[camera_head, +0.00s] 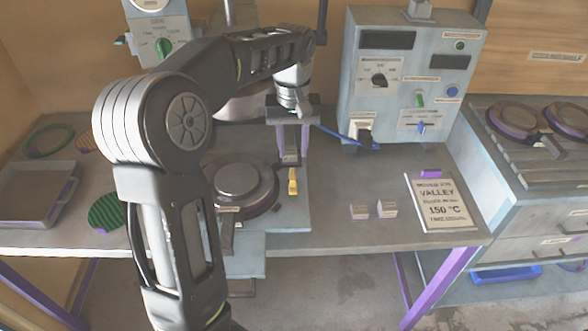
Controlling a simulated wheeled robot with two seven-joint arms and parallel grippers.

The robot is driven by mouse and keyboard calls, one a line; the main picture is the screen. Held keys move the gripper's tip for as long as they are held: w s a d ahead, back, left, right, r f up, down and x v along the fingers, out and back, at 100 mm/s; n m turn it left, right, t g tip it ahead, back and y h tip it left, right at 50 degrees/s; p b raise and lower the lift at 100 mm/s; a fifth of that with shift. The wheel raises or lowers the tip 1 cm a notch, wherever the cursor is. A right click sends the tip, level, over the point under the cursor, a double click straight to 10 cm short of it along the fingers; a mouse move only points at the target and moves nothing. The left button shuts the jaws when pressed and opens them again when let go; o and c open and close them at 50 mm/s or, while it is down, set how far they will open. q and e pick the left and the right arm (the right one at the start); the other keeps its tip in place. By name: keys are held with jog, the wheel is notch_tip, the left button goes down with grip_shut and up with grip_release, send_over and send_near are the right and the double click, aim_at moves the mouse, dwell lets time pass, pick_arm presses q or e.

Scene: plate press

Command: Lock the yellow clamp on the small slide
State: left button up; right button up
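The yellow clamp (292,182) is a small bright handle standing on the right edge of the pale blue slide plate (297,202), right of a dark round mould (238,188). My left gripper (292,152) hangs from the wrist just behind and above the clamp, pointing down. Its two purple fingers stand apart, with a small grey block visible between or behind their tips; I cannot tell whether they touch it. The gripper appears not to touch the yellow handle. My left arm covers part of the press and the table's left side. My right gripper is not in view.
A grey control box (405,85) with a blue cable stands behind right. A grey tray (37,213) is at left. The table between slide and blocks is clear.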

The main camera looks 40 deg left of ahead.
aim_at(293, 173)
pick_arm(q)
jog(key=shift+f, duration=0.1)
notch_tip(293, 173, down, 8)
jog(key=shift+r+p, duration=0.2)
jog(key=shift+p, duration=0.15)
grip_shut()
dwell(0.4)
